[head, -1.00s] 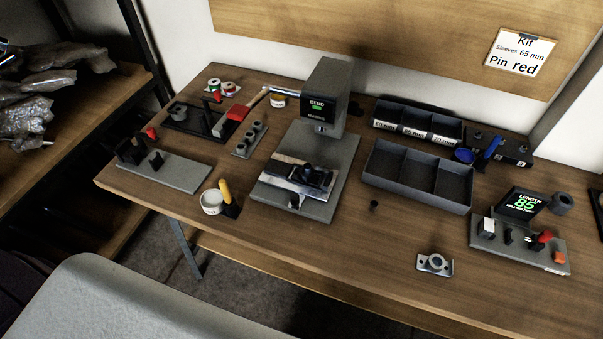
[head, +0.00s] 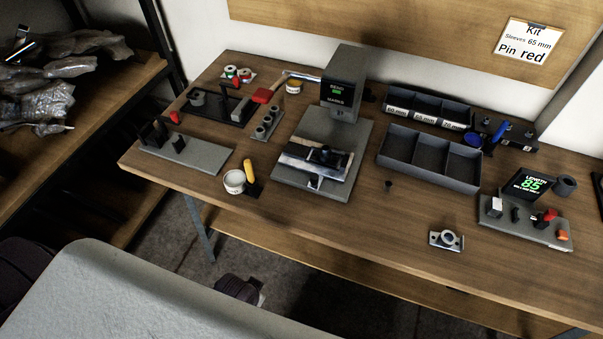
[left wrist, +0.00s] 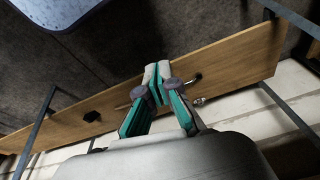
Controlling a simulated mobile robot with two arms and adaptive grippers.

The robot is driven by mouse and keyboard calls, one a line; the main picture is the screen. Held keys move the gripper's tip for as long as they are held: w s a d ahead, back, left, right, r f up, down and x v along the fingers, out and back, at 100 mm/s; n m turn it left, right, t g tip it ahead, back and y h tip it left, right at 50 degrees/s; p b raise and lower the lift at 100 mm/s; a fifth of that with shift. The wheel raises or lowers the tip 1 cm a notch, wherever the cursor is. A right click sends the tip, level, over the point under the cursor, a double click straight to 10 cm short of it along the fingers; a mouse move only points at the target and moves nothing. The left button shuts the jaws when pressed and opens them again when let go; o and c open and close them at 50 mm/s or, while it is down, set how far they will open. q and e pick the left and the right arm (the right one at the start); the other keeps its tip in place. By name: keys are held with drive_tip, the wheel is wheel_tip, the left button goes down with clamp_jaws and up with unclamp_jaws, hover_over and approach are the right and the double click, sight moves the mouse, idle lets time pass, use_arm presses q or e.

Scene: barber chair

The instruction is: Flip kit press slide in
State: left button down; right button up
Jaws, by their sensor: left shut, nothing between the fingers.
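In the head view the bench press (head: 344,85) stands mid-table with a lit green display on a grey base (head: 350,125). A metal slide (head: 316,160) with a dark fixture sits at the front of the base, below the press head. Whether a part sits in the fixture is too small to tell. A kit card (head: 526,42) on the wall board reads sleeves 65 mm, pin red. In the left wrist view my left gripper (left wrist: 157,68) is shut and empty, apart from the bench objects. Neither gripper shows in the head view.
An empty-looking grey tray (head: 428,160) and labelled bins (head: 428,108) lie right of the press. A length gauge (head: 527,184) reads 85. A small metal holder (head: 446,239) is at the front edge. A grey fixture plate (head: 187,154) and white tub (head: 235,181) are left.

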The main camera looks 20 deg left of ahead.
use_arm(q)
drive_tip(key=w+r+m+t, duration=0.1)
drive_tip(key=w+r, duration=0.2)
drive_tip(key=r, duration=0.5)
drive_tip(key=w+r+m+t, duration=0.2)
drive_tip(key=w+r, duration=0.1)
drive_tip(key=r, duration=0.6)
drive_tip(key=w+r+m+t, duration=0.1)
drive_tip(key=w+m+t, duration=0.1)
drive_tip(key=w+m, duration=0.2)
drive_tip(key=w+d+r+m+t, duration=0.1)
drive_tip(key=w+r+m+t, duration=0.1)
drive_tip(key=w+m, duration=0.1)
drive_tip(key=w+r+m+t+p, duration=0.1)
drive_tip(key=w+r+m+t, duration=0.1)
drive_tip(key=w+m, duration=0.2)
drive_tip(key=shift+w+d+m, duration=0.15)
drive_tip(key=shift+w+m, duration=0.2)
drive_tip(key=shift+m, duration=0.15)
drive_tip(key=shift+w+d+r+m+t, duration=0.2)
drive_tip(key=shift+w+m+t, duration=0.1)
drive_tip(key=shift+m, duration=0.3)
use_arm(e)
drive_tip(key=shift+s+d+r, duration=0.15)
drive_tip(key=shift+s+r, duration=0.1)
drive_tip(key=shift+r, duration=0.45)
use_arm(q)
drive_tip(key=shift+f, duration=0.1)
